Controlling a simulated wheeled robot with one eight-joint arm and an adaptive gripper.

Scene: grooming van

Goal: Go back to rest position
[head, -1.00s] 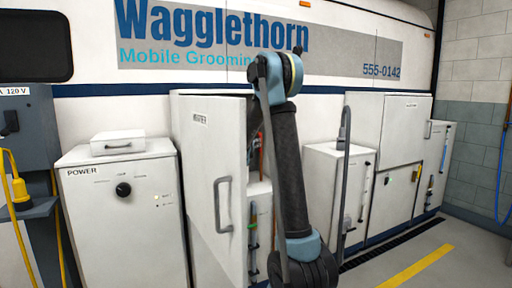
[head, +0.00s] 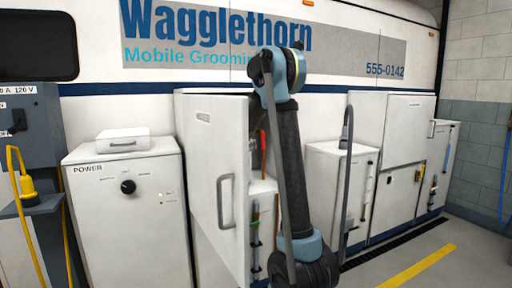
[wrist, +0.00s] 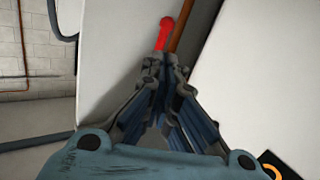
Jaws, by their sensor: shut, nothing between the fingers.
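My gripper (wrist: 163,68) is in the wrist view, its two fingers drawn together at the tips with nothing between them. Just beyond the tips are a red-ended piece (wrist: 166,32) and a brown-orange rod (wrist: 183,25). I cannot tell whether the fingers touch them. White panels stand on both sides of the gripper. In the head view my arm rises in front of the open door (head: 215,170) of a tall white cabinet; the gripper itself is not clear there.
A white POWER cabinet (head: 130,220) with a small white case (head: 122,140) on top stands left. A yellow floor line (head: 418,265) crosses open floor. A yellow cable plug (head: 27,186) is far left.

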